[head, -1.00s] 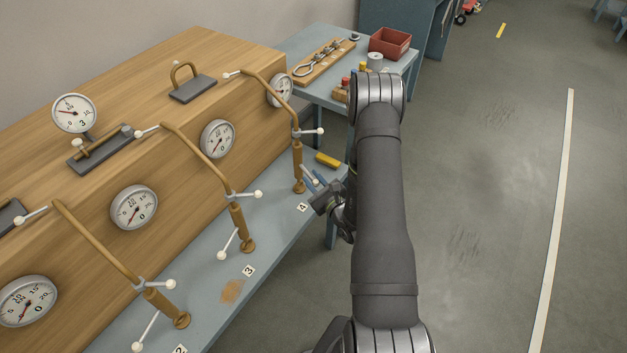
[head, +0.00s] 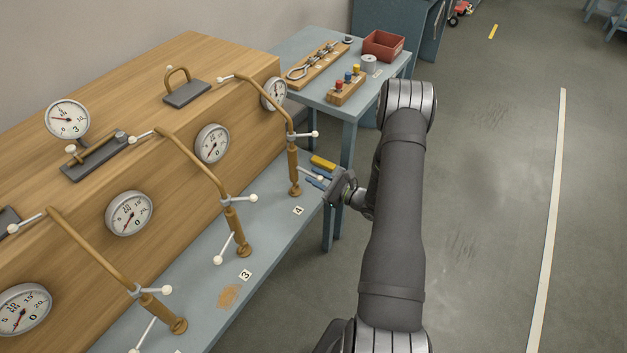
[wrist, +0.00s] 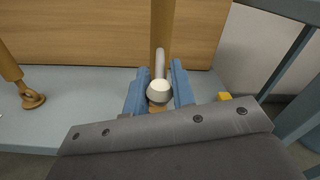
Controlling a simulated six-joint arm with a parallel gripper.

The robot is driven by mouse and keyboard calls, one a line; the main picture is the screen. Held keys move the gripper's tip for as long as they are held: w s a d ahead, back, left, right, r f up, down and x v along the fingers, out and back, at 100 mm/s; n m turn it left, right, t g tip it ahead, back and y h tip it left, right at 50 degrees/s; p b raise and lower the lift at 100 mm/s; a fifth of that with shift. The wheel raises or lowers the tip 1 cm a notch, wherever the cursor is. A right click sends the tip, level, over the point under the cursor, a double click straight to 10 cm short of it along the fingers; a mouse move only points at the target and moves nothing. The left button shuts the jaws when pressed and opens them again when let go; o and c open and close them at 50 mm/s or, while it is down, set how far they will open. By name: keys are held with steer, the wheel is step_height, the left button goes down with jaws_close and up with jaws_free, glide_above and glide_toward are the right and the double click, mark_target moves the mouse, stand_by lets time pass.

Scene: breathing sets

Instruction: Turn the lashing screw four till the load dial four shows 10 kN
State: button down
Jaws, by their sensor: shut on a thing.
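Lashing screw four (head: 293,172) is an upright brown screw behind the number 4 label (head: 298,210), with a bent brown rod above it. Its lower white handle points right towards my gripper (head: 322,178). In the wrist view my gripper's two blue fingers (wrist: 159,92) are shut on the handle's white ball end (wrist: 159,91), the rod running away to the screw. Load dial four (head: 274,94) is a round white gauge on the wooden box's right part. It is partly behind the bent rod, and its reading is too small to tell.
Similar screws and dials stand to the left, with screw three (head: 238,232) nearest. A yellow block (head: 322,162) lies on the bench just behind my gripper. A side table (head: 349,109) with a red bin (head: 383,45) stands behind. The floor at right is open.

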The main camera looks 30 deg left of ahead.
steer(key=shift+w+n+g, duration=0.3)
steer(key=shift+n+g, duration=0.1)
steer(key=shift+g, duration=0.1)
steer(key=c, duration=1.2)
jaws_free()
steer(key=shift+c, duration=0.2)
steer(key=d, duration=1.7)
steer(key=shift+w+d, duration=0.2)
steer(key=shift+w, duration=0.1)
steer(key=a, duration=1.7)
steer(key=shift+s+a, duration=0.25)
steer(key=shift+s, duration=0.1)
